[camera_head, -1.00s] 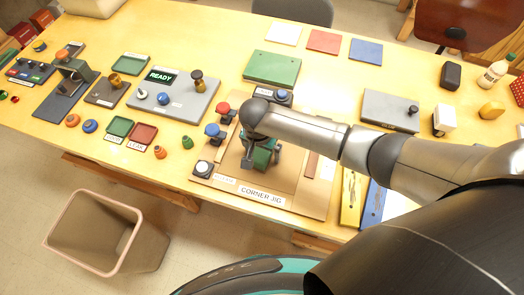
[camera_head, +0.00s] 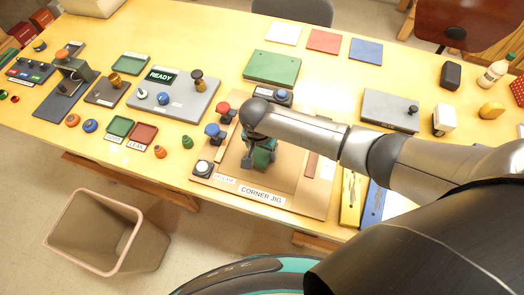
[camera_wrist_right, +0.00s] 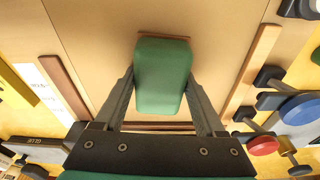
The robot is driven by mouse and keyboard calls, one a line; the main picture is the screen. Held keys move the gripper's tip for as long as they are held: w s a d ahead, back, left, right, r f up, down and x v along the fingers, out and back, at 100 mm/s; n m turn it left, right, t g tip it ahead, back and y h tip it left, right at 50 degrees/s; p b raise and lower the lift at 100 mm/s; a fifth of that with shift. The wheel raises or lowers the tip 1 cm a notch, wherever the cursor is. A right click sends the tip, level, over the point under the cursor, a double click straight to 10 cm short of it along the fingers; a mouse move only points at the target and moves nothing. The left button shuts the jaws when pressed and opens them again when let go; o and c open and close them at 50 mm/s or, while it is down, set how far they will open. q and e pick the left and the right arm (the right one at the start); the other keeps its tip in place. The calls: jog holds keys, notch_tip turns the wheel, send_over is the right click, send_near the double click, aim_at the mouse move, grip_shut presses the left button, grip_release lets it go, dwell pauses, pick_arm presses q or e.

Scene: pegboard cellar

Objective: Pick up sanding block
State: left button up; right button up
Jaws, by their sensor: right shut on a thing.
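The sanding block is a green block with a thin brown base. In the head view the green block (camera_head: 264,158) is on the tan board of the corner jig, mostly under my right gripper (camera_head: 258,153). In the right wrist view the green block (camera_wrist_right: 161,85) lies between the two fingers of my right gripper (camera_wrist_right: 161,77), which are shut on its sides. I cannot tell whether its base touches the board. My left gripper is not in view.
The corner jig (camera_head: 311,199) has red and blue knobs on its left and wooden strips around it. A green plate (camera_head: 272,67) lies behind it. A grey plate (camera_head: 390,111) lies to the right. A bin (camera_head: 75,226) stands on the floor at left.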

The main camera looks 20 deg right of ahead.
jog(key=shift+c, duration=0.9)
jog(key=shift+r, duration=0.1)
jog(key=shift+w+r, duration=0.1)
jog(key=shift+r, duration=0.05)
notch_tip(320, 180, up, 20)
jog(key=p, duration=0.3)
